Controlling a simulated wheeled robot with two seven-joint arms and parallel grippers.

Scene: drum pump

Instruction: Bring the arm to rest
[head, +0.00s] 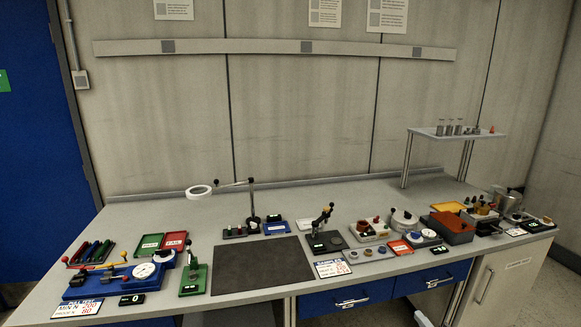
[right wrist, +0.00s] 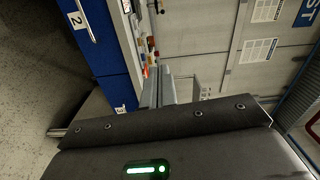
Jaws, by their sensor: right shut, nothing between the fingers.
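My right gripper (right wrist: 160,86) shows in the right wrist view as two grey fingers side by side, shut with nothing between them. It points toward the bench and back wall and is clear of the objects. The dark wrist housing with a green light fills the lower part of that view. My left gripper is in neither view. In the head view the grey workbench (head: 330,195) stands along the wall, and neither gripper shows clearly over its top.
The bench carries a dark mat (head: 262,268), a blue test device (head: 110,282), a green press (head: 194,277), a red box (head: 452,228) and a raised shelf (head: 455,133). Blue drawers (head: 345,300) and a white cabinet door (head: 492,283) form the bench front.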

